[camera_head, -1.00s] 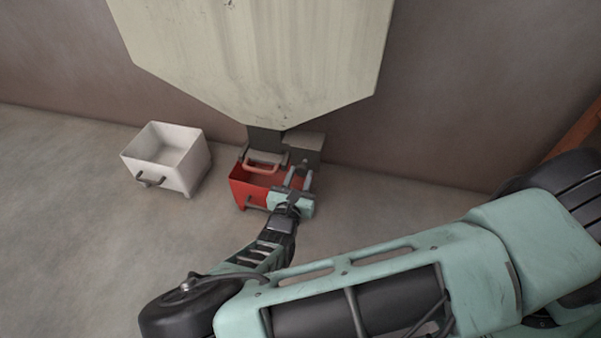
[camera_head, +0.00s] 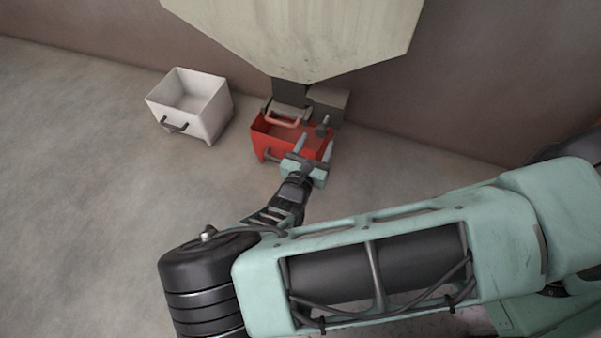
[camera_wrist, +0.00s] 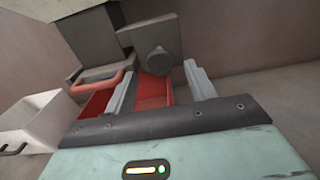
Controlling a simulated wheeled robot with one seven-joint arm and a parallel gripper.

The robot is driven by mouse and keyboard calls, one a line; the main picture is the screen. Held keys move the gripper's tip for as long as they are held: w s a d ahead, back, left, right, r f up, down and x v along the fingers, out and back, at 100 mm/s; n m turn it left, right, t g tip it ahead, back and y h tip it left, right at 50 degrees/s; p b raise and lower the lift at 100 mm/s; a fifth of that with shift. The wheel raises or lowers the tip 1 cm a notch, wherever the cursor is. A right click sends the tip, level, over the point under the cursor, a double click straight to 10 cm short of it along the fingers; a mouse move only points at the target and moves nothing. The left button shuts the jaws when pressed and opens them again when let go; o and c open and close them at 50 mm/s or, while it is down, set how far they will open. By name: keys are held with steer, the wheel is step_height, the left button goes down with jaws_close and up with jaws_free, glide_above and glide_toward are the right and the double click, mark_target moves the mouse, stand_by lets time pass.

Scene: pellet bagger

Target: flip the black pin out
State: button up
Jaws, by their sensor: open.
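The black pin (camera_head: 323,126) is a short dark peg that stands out from the grey box under the hopper, in the head view. In the wrist view a dark round knob (camera_wrist: 158,60), seen nearly end-on against the box face, appears to be this pin. Whether it is folded in or out I cannot tell. My gripper (camera_head: 313,147) is open and empty, over the near right part of the red bin, with its fingertips just short of the pin. In the wrist view the knob shows between the two spread grey fingers (camera_wrist: 161,72).
The red bin (camera_head: 259,143) stands under the pale hopper (camera_head: 300,40). A salmon-coloured handle (camera_head: 286,121) sits left of the grey box (camera_head: 329,104). A white bin (camera_head: 213,117) stands to the left. The wall is close behind; the floor in front is clear at left.

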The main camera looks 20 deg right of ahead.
steer(key=p+v, duration=0.3)
steer(key=v, duration=1.2)
steer(key=shift+s+a, duration=0.2)
steer(key=shift+s, duration=0.05)
steer(key=s+d+r+m+g+y, duration=0.25)
steer(key=r+m+g+y, duration=0.35)
steer(key=r, duration=0.5)
steer(key=s+d+r+m+g+y, duration=0.1)
steer(key=s+d+r+m+g, duration=0.2)
steer(key=r+m, duration=0.7)
steer(key=s+d+r+m+g+y, duration=0.1)
steer(key=s+r+m+g+y, duration=0.35)
steer(key=r, duration=0.85)
step_height(320, 180, up, 38)
steer(key=w+g+p, duration=0.1)
steer(key=p, duration=3.7)
steer(key=shift+d+m+p, duration=0.15)
steer(key=shift+m+p, duration=0.15)
steer(key=shift+m, duration=0.05)
